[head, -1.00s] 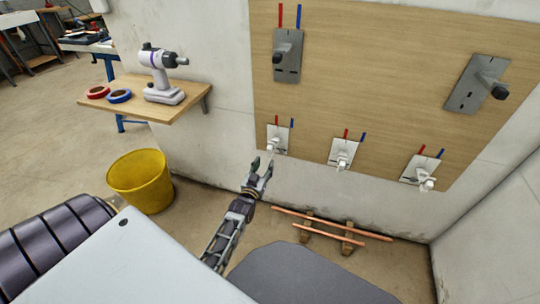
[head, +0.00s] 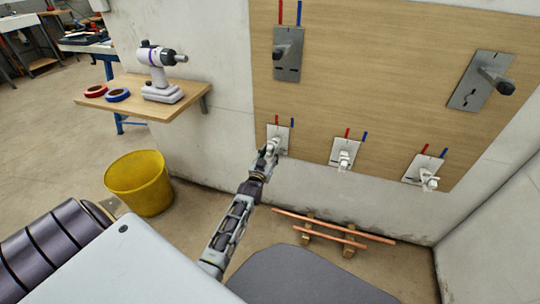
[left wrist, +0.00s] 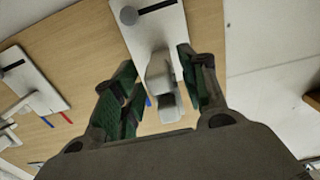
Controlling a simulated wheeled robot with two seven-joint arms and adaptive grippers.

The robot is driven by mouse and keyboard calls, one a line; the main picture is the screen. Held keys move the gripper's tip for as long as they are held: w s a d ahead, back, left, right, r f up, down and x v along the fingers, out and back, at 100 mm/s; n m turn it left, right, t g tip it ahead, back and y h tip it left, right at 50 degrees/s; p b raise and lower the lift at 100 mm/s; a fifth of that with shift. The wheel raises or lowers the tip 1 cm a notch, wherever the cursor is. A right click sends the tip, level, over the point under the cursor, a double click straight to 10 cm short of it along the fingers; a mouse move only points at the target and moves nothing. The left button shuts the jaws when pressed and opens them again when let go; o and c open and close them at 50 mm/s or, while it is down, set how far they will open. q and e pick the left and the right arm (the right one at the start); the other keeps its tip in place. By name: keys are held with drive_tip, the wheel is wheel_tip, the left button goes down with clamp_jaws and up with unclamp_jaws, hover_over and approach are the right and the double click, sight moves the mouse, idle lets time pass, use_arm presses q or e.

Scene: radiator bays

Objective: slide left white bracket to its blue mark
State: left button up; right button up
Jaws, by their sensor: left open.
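The left white bracket (head: 285,137) is on the lower left of the wooden board, with a red mark (head: 277,120) and a blue mark (head: 292,122) above it. My left gripper (head: 270,150) is at this bracket, partly covering its lower part. In the left wrist view, the open fingers of my left gripper (left wrist: 158,88) stand on either side of the bracket's white knob (left wrist: 160,76), and the bracket plate (left wrist: 152,24) lies beyond. Whether a finger touches the knob I cannot tell. A bit of blue mark shows between the fingers. My right gripper is not in view.
Two more white brackets (head: 344,153) (head: 425,171) sit to the right, with grey brackets (head: 288,66) (head: 480,82) above. A shelf (head: 135,97) holds a drill and tape rolls. A yellow bucket (head: 140,183) and copper pipes (head: 335,226) are on the floor.

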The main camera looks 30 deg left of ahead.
use_arm(q)
drive_tip(key=shift+w, duration=0.2)
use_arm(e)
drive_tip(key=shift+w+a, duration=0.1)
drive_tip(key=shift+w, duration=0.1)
use_arm(q)
clamp_jaws()
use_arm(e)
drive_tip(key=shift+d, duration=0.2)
